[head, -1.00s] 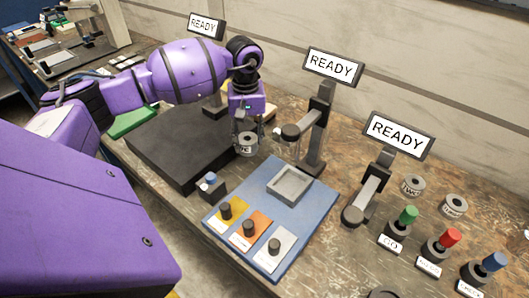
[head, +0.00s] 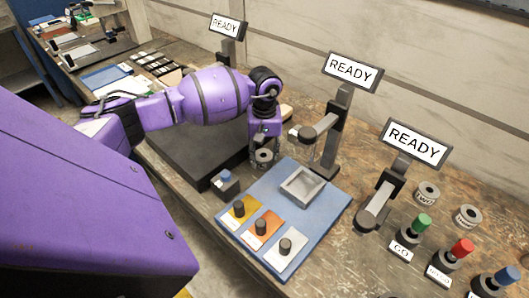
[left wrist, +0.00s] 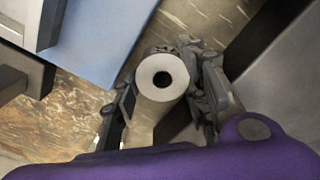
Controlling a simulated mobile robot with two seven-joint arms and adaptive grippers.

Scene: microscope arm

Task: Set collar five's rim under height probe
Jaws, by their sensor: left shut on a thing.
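My left gripper (head: 264,150) is shut on a grey collar (head: 264,157), held beside the blue board's upper left corner. In the left wrist view the collar (left wrist: 150,88) sits between the two fingers (left wrist: 162,98), its dark bore facing the camera. Its label cannot be read now. Several READY stations stand along the bench; a middle one (head: 325,125) has an arm with a dark round head, and a right one (head: 373,210) has a lower arm. I cannot tell which is the height probe. My right gripper is not in view.
A blue board (head: 330,215) carries a grey square tray (head: 302,186) and several knobs on coloured plates. Two loose collars (head: 427,194) (head: 467,216) lie at the right, behind green, red and blue buttons. A dark block (head: 180,150) lies left of the gripper.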

